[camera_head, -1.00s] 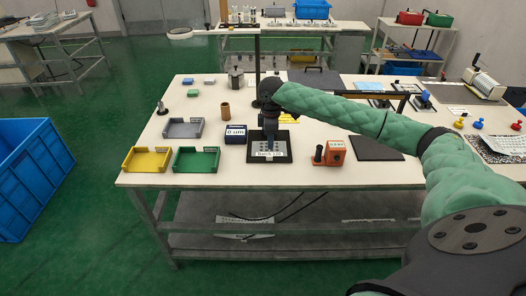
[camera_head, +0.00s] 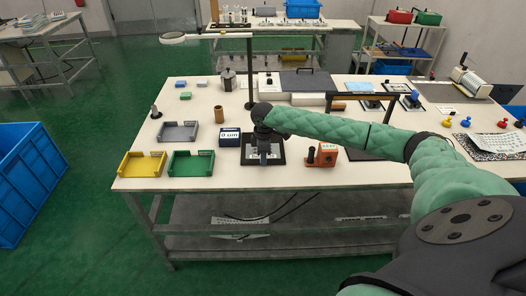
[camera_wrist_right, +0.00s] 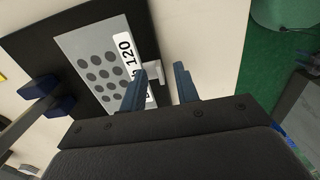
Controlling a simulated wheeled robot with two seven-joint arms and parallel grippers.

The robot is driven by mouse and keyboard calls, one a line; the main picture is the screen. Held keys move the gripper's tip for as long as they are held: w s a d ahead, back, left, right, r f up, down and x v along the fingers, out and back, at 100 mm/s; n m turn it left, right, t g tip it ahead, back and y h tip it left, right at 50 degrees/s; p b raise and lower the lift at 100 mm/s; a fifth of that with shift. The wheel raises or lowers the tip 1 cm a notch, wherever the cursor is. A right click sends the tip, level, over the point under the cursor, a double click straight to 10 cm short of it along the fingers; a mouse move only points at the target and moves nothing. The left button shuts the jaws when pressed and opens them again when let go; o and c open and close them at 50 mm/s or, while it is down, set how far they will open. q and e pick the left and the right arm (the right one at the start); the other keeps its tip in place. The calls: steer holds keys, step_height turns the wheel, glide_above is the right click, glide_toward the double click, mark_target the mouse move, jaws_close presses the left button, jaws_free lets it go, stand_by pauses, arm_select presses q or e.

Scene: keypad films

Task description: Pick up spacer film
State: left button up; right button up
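The spacer film appears to be the grey sheet with rows of dark round spots and a white label ending in "120" (camera_wrist_right: 95,68) in the right wrist view. It lies on a black board (camera_wrist_right: 37,47), which also shows in the head view (camera_head: 247,159). A small white tab (camera_wrist_right: 153,71) sits at the label edge. My right gripper (camera_wrist_right: 160,85) is open, its two blue fingers apart on either side of the tab, with no visible grip. In the head view my right gripper (camera_head: 264,158) hangs over the board and hides most of the sheet. My left gripper is out of view.
Green (camera_head: 191,164), yellow (camera_head: 142,165) and grey (camera_head: 178,132) trays are farther left. A dark blue part (camera_wrist_right: 60,105) stands close by in the wrist view.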

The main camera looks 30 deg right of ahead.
steer(key=shift+c, duration=0.4)
jaws_close()
steer(key=shift+r, duration=0.1)
